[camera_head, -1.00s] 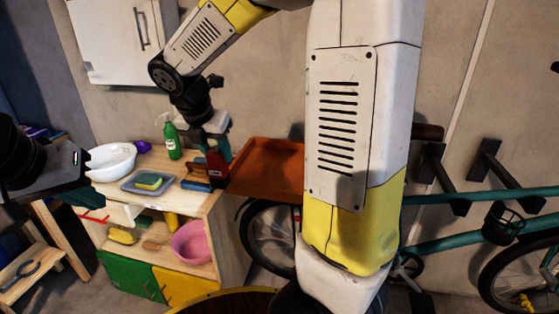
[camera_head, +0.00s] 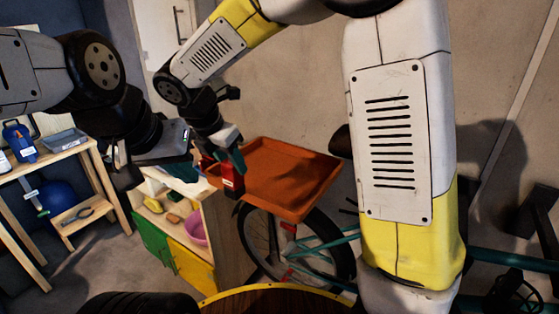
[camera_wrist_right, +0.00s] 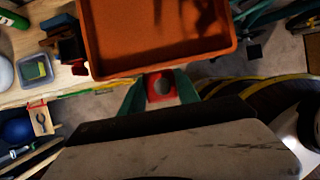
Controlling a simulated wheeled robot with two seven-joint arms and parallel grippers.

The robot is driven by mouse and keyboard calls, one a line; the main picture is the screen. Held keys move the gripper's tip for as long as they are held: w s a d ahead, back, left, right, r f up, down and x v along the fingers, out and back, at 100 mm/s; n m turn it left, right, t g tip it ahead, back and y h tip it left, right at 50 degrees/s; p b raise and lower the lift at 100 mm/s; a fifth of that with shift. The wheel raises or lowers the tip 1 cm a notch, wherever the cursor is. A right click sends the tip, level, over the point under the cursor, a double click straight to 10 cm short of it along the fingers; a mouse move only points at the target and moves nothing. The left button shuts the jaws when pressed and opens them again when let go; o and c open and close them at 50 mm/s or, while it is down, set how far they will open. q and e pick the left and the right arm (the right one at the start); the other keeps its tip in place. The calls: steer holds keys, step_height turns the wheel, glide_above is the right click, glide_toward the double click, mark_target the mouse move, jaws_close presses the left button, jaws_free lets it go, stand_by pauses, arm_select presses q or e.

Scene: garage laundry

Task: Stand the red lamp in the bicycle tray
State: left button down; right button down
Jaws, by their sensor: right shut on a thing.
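The red lamp (camera_head: 232,182) is held in my right gripper (camera_head: 229,162), whose teal fingers are shut on it. In the right wrist view the lamp (camera_wrist_right: 161,88) shows as a red square with a round grey middle. The orange bicycle tray (camera_head: 290,172) sits above the bicycle wheel; its rim also fills the top of the right wrist view (camera_wrist_right: 160,65). The lamp is near the tray's left side, apparently just outside the rim in the wrist view. My left gripper (camera_head: 182,170) is at the left, over the bench area; its jaw opening is unclear.
The wooden bench (camera_head: 222,228) with a pink basin (camera_head: 195,230) stands left of the tray. On its top are a sponge in a dish (camera_wrist_right: 36,69) and a green bottle (camera_wrist_right: 12,18). A small wooden table (camera_head: 75,150) is farther left. The tray looks empty.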

steer(key=w+d+f, duration=0.4)
steer(key=w+d, duration=0.4)
steer(key=w, duration=0.3)
steer(key=shift+w+d+f, duration=0.15)
steer(key=shift+w+f, duration=0.15)
steer(key=shift+f, duration=0.1)
steer(key=shift+f, duration=0.15)
steer(key=c, duration=0.9)
jaws_free()
